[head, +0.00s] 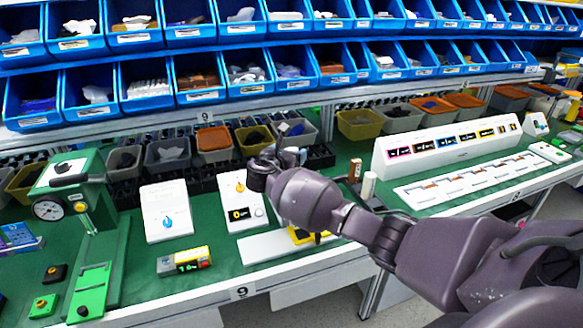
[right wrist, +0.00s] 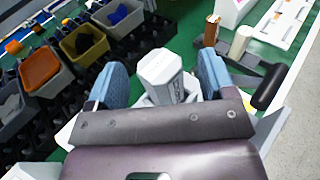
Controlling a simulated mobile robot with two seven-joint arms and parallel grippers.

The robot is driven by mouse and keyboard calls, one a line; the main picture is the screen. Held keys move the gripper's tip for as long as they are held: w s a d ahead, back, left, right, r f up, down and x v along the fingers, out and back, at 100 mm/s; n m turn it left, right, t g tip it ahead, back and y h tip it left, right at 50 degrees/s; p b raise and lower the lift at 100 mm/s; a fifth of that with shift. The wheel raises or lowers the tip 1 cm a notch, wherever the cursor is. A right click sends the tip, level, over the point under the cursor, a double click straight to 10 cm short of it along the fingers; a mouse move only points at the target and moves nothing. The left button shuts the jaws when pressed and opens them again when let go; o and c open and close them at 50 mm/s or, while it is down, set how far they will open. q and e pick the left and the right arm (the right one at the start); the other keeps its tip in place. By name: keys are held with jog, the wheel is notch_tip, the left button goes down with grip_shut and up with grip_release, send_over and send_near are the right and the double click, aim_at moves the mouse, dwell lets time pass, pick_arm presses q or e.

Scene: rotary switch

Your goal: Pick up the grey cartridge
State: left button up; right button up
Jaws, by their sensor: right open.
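A pale grey, many-sided cartridge (right wrist: 162,72) stands between the two blue-grey fingers of my right gripper (right wrist: 165,82) in the right wrist view. Gaps show between it and both fingers, and its lower part is hidden by the gripper body. In the head view my right gripper (head: 272,166) is over the green bench, and a small grey part of the cartridge (head: 290,157) seems to show beside the fingers. The right gripper is open. My left gripper is not in view.
A brown post (head: 355,170) and a pale cylinder (head: 369,185) stand to the right. White panels (head: 166,225) and a green press (head: 78,185) are on the left. Grey, orange and yellow bins (head: 360,125) line the back. Bare green bench (head: 135,275) shows at front left.

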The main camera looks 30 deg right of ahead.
jog(key=shift+x, duration=0.85)
jog(key=c, duration=1.4)
jog(key=shift+o, duration=0.2)
jog(key=shift+r, duration=0.1)
